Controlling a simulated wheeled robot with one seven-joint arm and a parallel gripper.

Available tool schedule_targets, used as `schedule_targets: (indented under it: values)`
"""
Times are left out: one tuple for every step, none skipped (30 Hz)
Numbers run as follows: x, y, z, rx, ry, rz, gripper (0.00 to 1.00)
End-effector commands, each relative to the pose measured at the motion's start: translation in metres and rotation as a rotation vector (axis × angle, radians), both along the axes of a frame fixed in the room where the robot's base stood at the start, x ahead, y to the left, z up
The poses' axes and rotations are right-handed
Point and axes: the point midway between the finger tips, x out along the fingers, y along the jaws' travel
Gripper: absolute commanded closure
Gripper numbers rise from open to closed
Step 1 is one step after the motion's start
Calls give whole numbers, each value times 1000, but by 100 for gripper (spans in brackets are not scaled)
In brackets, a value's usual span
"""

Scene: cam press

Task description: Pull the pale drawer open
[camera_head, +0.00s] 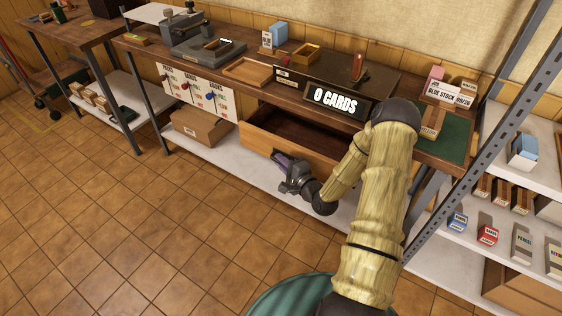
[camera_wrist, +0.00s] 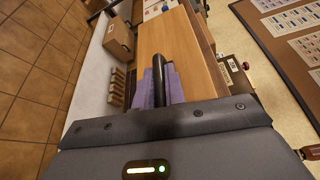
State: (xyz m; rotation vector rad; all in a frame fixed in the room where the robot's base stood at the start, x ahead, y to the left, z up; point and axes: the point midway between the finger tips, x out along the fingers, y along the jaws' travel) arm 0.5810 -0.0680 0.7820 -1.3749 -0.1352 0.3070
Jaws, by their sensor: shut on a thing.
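The pale drawer (camera_head: 258,142) is pulled out from under the wooden workbench, and its dark, empty-looking inside shows from above. Its light wood front (camera_wrist: 195,45) fills the middle of the wrist view. My gripper (camera_head: 281,161) is at the front face of the drawer. In the wrist view its purple fingers (camera_wrist: 160,88) are closed around a dark bar handle (camera_wrist: 158,70) on that front. My forearm hides the right end of the drawer.
A cardboard box (camera_head: 202,127) sits on the white lower shelf left of the drawer. A "0 CARDS" sign (camera_head: 335,100) stands on the bench above. A metal rack (camera_head: 480,130) with small boxes stands at right. The tiled floor (camera_head: 150,220) is clear at left.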

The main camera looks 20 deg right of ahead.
Motion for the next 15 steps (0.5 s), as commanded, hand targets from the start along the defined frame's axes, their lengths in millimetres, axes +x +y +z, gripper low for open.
schedule_targets:
  values:
    - [0,-1,-2,-2,4,-3,82]
    - [0,-1,-2,-1,3,-3,76]
    - [0,-1,-1,-1,3,-3,69]
    - [0,-1,-1,-1,3,-3,67]
    - [0,-1,-1,-1,2,-3,67]
    - [0,-1,-1,-1,2,-3,67]
    - [0,-1,-1,-2,2,-1,67]
    - [0,-1,-1,-2,2,-1,67]
    - [0,0,-1,-2,2,-1,67]
    - [0,0,-1,-1,1,-1,67]
    - [0,0,0,-1,1,-1,67]
    - [0,-1,0,-1,1,-1,67]
    - [-1,-1,0,-1,1,-1,67]
    - [-2,-1,0,-1,1,-1,67]
    - [-4,-2,0,-2,2,-1,67]
